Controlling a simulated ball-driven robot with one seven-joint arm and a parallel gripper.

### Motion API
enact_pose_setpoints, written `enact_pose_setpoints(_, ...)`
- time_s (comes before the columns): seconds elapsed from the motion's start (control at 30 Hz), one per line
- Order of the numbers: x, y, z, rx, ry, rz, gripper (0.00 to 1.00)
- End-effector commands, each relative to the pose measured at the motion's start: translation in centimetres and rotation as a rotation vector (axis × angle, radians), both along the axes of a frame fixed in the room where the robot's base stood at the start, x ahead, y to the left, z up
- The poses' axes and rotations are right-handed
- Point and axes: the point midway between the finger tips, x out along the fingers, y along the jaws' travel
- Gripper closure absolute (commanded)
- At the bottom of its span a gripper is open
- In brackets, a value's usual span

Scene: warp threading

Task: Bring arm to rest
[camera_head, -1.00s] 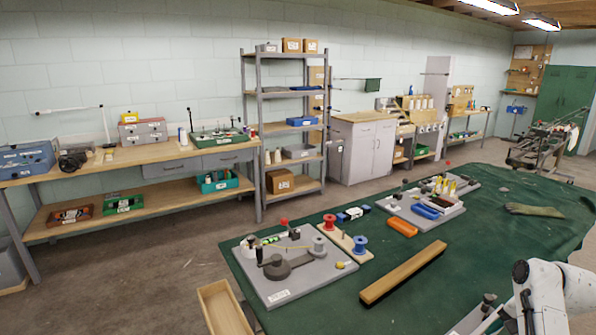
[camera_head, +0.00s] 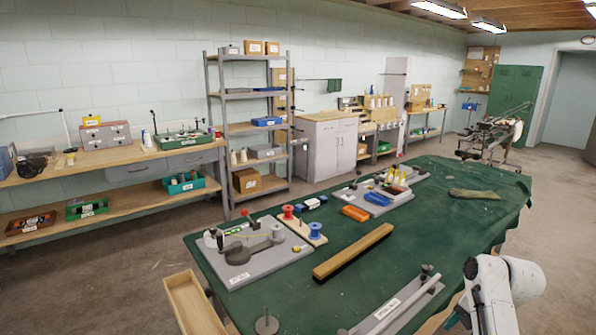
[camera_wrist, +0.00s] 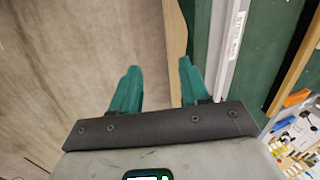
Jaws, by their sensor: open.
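My gripper (camera_wrist: 158,78) shows in the wrist view with its two teal fingers apart and nothing between them. The fingers are over bare floor and close to a wooden edge. My white and grey arm (camera_head: 505,285) shows at the lower right in the head view, beside the near side of the green-covered table (camera_head: 400,255). The gripper is hard to make out in that view.
On the table lie a wooden bar (camera_head: 353,251), a labelled grey rail (camera_head: 398,305), a grey board (camera_head: 240,271) with a lever, a spool stand (camera_head: 317,239) and an orange tray (camera_head: 355,213). A wooden box (camera_head: 192,305) is at the lower left. Floor is clear at the right.

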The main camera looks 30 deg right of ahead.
Motion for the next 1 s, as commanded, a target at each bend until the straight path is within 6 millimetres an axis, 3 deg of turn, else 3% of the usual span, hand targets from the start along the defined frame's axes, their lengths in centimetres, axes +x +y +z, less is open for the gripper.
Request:
enact_pose_setpoints(0.27, 1.0, 5.2, -2.5, -0.02, 0.015, 0.137, 0.55)
enact_pose_setpoints(0.47, 1.1, 11.4, -5.0, -0.049, 0.034, 0.308, 0.55)
enact_pose_setpoints(0.57, 0.5, 15.5, -6.5, -0.069, 0.048, 0.428, 0.55)
enact_pose_setpoints(0.67, -1.1, 20.5, -8.1, -0.101, 0.067, 0.589, 0.55)
enact_pose_setpoints(0.8, -4.9, 26.8, -9.4, -0.158, 0.098, 0.841, 0.55)
enact_pose_setpoints(0.9, -8.0, 30.0, -9.6, -0.202, 0.119, 1.013, 0.55)
enact_pose_setpoints(1.0, -10.8, 31.9, -9.4, -0.242, 0.138, 1.16, 0.55)
